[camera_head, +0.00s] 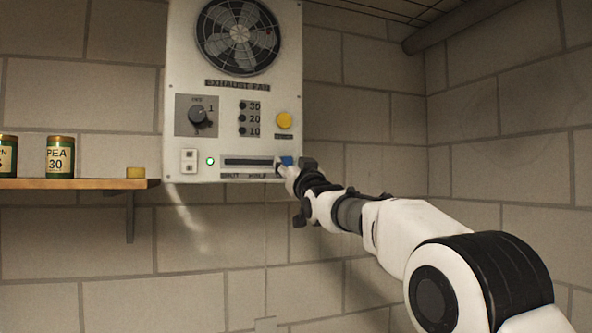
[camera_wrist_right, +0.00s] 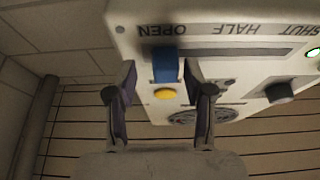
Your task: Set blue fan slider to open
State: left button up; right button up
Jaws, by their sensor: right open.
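The blue fan slider (camera_head: 287,161) is at the right end of its dark slot (camera_head: 248,162) on the exhaust fan panel (camera_head: 240,93) in the head view. In the right wrist view, where the panel is upside down, the blue slider (camera_wrist_right: 166,66) stands at the OPEN label, with HALF and SHUT farther right. My right gripper (camera_head: 296,170) is at the slider. In the wrist view the right gripper (camera_wrist_right: 160,78) is open, its two fingers apart on either side of the blue slider. I cannot tell whether either finger touches it. My left gripper is out of view.
A yellow button (camera_head: 284,120) and a dark knob (camera_head: 199,116) sit above the slot. A green light (camera_head: 210,161) is left of it. A wooden shelf (camera_head: 75,184) at left holds cans, including a PEA can (camera_head: 60,157). The wall below the panel is clear.

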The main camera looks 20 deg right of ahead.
jog(key=shift+s+a+f, duration=0.1)
jog(key=shift+s, duration=0.2)
jog(key=v, duration=1.1)
jog(key=shift+d, duration=0.25)
jog(key=shift+s+f, duration=0.1)
